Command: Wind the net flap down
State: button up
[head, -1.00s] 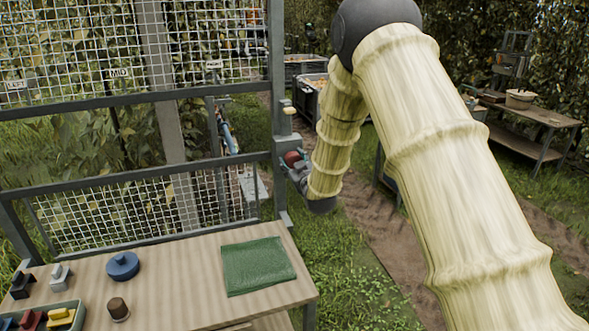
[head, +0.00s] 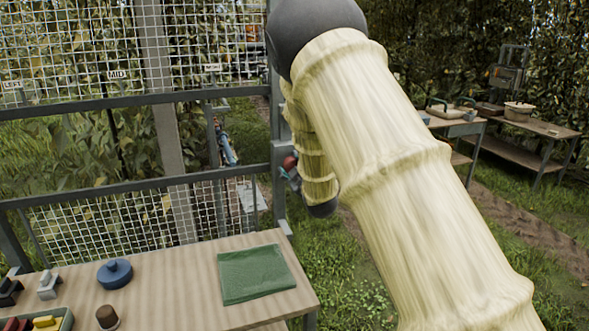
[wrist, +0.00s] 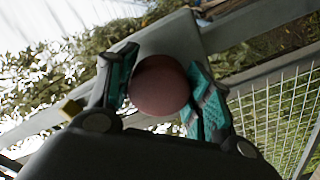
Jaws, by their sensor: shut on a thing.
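A round dull-red knob (wrist: 160,85) sits between the two teal-padded fingers of my gripper (wrist: 162,62), which is shut on it. In the head view the red knob (head: 289,162) shows at the right post of the netted frame, with my gripper (head: 291,174) mostly hidden behind my arm. The upper net (head: 75,45) spans the frame above a grey bar (head: 150,98). A lower mesh panel (head: 110,220) stands behind the table, with an open gap between the two. I cannot tell which net part is the flap. The winding mechanism is largely hidden.
A wooden table (head: 180,290) in front bears a green cloth (head: 255,273), a blue lidded disc (head: 115,274), a brown-topped piece (head: 107,317) and a tray at left. Small labels, one reading MID (head: 118,75), hang on the net. Benches (head: 530,135) stand at right. Grass lies beside the post.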

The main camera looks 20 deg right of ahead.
jog(key=o, duration=1)
jog(key=shift+s, duration=0.1)
jog(key=s, duration=1.1)
jog(key=shift+s+d, duration=0.2)
jog(key=shift+s, duration=0.2)
